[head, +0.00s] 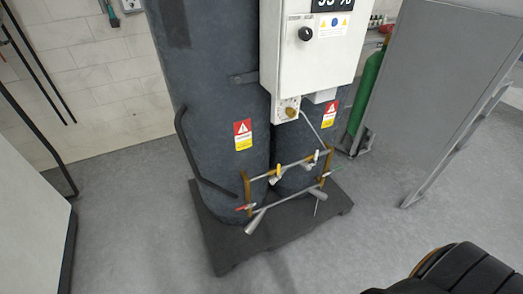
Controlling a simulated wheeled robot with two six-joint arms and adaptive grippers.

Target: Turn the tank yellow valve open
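Two dark grey tanks (212,90) stand on a dark base plate (238,252) in the head view. A pipe frame with brass-coloured uprights runs across the front of the tanks, low down. A small yellow valve handle (278,170) sits on its upper pipe, left of centre. The handles are too small to tell open from closed. Neither of my grippers is in view.
A red handle (245,207) is on the lower pipe. A white control box (310,55) hangs above the pipes. A green cylinder (366,95) and a grey panel (440,90) stand to the right. The floor (135,225) in front is clear.

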